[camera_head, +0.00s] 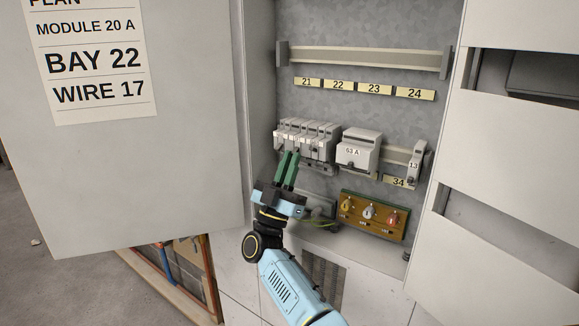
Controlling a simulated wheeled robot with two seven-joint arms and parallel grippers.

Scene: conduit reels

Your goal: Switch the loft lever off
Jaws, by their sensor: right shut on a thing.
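My left gripper is out of view.
A row of grey breakers (306,138), a 63 A module (358,149) and a module marked 13 (417,163) sit on the lower rail. The upper rail (360,60) is empty. The open cabinet door (130,180) stands at left.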

